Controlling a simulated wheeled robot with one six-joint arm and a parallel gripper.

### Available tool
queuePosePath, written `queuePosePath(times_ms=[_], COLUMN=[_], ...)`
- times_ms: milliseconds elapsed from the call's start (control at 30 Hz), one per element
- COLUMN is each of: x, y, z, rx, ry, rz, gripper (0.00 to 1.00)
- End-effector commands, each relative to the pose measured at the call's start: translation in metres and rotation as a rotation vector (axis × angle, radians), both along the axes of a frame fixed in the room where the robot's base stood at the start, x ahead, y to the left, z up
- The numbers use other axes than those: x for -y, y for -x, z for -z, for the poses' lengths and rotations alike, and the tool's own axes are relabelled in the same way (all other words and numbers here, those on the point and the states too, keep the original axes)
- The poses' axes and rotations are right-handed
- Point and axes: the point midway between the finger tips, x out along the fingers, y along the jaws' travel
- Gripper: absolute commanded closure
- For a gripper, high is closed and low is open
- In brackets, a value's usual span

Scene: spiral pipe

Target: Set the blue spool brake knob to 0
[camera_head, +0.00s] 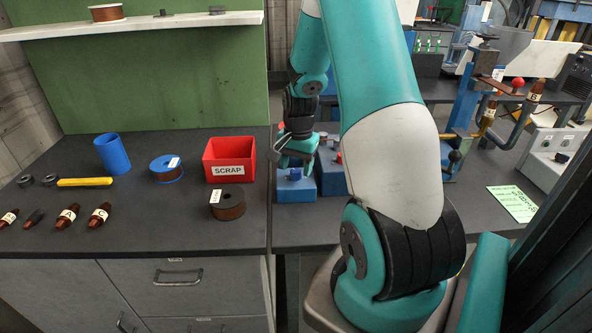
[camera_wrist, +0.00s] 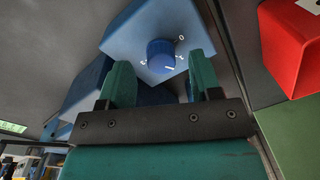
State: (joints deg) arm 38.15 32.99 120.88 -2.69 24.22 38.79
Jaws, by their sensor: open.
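The blue spool brake knob (camera_wrist: 161,56) sits on the face of a blue box (camera_wrist: 125,35) in the wrist view. A white pointer line shows on the knob's lower right, away from the 0 mark (camera_wrist: 181,38) at upper right. Other dial marks are too small to read surely. My gripper (camera_wrist: 160,63) is open, with one teal finger on each side of the knob and visible gaps; I see no contact. In the head view my gripper (camera_head: 297,150) is above the blue box (camera_head: 296,192), and the knob (camera_head: 295,174) shows just below it.
A red SCRAP bin (camera_head: 230,160) stands left of the box, also in the wrist view (camera_wrist: 295,45). A second blue box (camera_head: 330,175) stands close on the right. Spools and brown fittings lie on the left bench; a blue press (camera_head: 470,100) is at right.

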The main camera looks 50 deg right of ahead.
Motion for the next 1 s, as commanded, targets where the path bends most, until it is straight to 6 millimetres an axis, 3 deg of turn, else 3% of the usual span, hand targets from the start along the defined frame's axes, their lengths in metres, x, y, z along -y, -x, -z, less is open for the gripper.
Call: queuePosePath(times_ms=[200,467,700,1000], x=[0.000,0.000,0.000,0.000], y=[-0.001,-0.001,-0.001,-0.001], z=[0.016,0.018,0.017,0.017], rx=[0.000,0.001,0.001,0.001], ry=[0.000,0.001,0.000,0.000], rz=[-0.001,-0.001,-0.001,-0.027], gripper=[0.42,0.42,0.91,0.91])
